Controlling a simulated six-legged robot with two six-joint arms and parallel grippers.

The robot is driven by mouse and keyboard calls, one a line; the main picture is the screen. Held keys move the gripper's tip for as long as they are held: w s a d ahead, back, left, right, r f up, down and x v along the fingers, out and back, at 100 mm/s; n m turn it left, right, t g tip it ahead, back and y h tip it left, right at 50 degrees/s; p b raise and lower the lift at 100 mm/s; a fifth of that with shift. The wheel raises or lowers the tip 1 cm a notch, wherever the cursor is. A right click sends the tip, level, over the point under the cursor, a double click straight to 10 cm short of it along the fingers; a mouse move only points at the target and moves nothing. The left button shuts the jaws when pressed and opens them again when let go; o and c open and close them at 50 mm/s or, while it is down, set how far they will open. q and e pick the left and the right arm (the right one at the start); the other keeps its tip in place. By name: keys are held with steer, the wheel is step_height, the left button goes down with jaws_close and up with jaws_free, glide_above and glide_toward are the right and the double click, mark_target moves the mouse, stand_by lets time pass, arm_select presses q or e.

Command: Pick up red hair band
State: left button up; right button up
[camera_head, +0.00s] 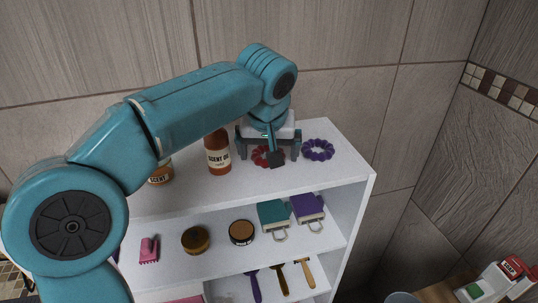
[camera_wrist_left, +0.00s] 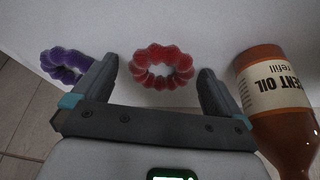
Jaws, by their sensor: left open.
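The red hair band (camera_head: 262,158) is a beaded ring lying on the white shelf's top, partly hidden by my gripper in the head view. My left gripper (camera_head: 270,156) is open above it, pointing down. In the left wrist view the red hair band (camera_wrist_left: 163,68) lies between and just beyond the two open fingers of the left gripper (camera_wrist_left: 155,85), with nothing held. My right gripper is not in either view.
A purple hair band (camera_head: 318,149) lies to the right. A scent oil bottle (camera_head: 219,153) stands close on the left, near one finger in the wrist view (camera_wrist_left: 280,110). The white shelf unit (camera_head: 350,172) has lower shelves with brushes and tins. Tiled wall stands behind.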

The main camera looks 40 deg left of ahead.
arm_select(q)
steer(key=shift+s, duration=0.15)
steer(key=shift+a, duration=0.1)
steer(key=c, duration=1)
steer(key=shift+r, duration=0.15)
step_height(320, 180, up, 10)
steer(key=shift+f+p, duration=0.1)
steer(key=shift+p, duration=0.95)
